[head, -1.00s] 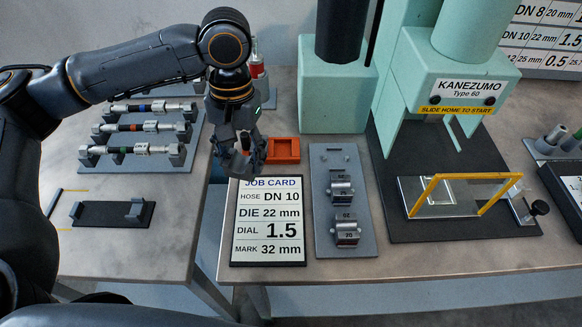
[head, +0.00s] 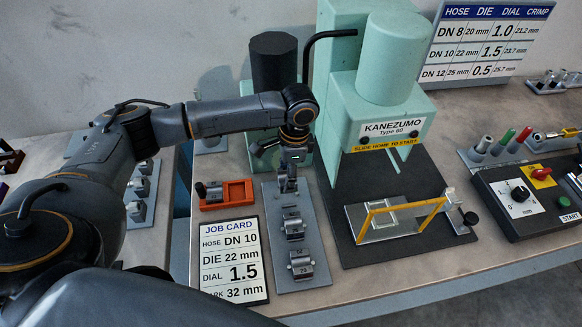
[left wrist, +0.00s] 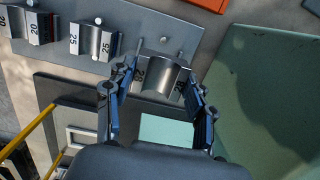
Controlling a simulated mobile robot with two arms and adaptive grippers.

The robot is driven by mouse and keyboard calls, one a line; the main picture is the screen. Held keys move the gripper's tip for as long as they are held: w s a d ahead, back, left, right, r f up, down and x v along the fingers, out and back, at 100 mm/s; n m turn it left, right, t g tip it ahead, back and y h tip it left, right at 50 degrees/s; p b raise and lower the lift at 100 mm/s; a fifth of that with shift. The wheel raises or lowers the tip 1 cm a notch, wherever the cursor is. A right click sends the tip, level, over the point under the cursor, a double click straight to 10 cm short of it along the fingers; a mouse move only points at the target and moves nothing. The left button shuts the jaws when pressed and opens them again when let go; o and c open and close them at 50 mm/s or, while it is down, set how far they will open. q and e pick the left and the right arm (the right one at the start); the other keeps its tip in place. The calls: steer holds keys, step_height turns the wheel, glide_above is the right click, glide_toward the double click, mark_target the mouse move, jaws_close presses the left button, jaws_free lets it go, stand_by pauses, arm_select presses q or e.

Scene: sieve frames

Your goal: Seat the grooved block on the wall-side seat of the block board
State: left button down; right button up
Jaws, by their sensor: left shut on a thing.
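My left gripper (head: 288,184) is over the wall-side end of the grey block board (head: 316,281). It is shut on a grooved block, pale metal with dark ends, which the left wrist view shows between its fingers (left wrist: 160,76) with a number that looks like 28. In the head view the gripper mostly hides this block. The block is at the wall-side seat, with a small pin (left wrist: 180,53) of the board showing beside it. I cannot tell whether it rests on the board or hangs just above it. My right gripper is not in view.
Two other blocks, the middle one (head: 293,224) and the near one (head: 301,265), sit on the board. An orange tray (head: 238,192) with a dark and metal part stands left. The job card (head: 232,258) lies left of the board, the green press (head: 375,100) stands right.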

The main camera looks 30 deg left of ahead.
arm_select(q)
steer(key=shift+w, duration=0.1)
stand_by(0.3)
steer(key=shift+r+p, duration=0.2)
steer(key=shift+p, duration=0.5)
steer(key=b, duration=0.2)
glide_above(287, 197)
steer(key=shift+w+f, duration=0.15)
steer(key=shift+f, duration=2.4)
steer(key=shift+p, duration=0.75)
steer(key=shift+f, duration=0.6)
steer(key=shift+c, duration=2)
jaws_free()
